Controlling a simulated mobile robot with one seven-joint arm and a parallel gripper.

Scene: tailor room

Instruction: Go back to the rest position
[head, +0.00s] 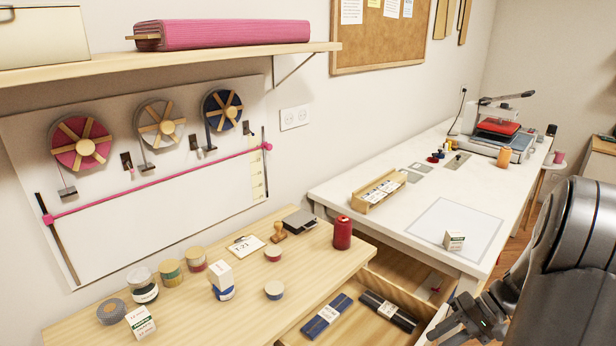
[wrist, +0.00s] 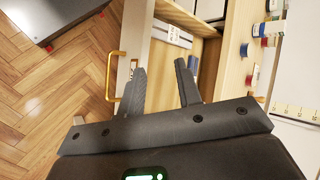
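My gripper (wrist: 160,68) shows in the wrist view with its two dark fingers apart and nothing between them. In the head view part of my gripper (head: 468,318) is at the lower right, in front of the white table and beside the open drawer; its fingertips cannot be made out clearly there. In the wrist view the drawer with its brass handle (wrist: 113,76) lies beyond the fingers.
The open drawer (head: 372,312) holds a blue packet (head: 327,316) and a black packet (head: 388,312). The wooden table (head: 255,308) carries jars, small boxes and a red spool (head: 342,233). The white table (head: 350,190) has a small box (head: 453,240) near its front. Wooden floor (wrist: 50,100) is open at left in the wrist view.

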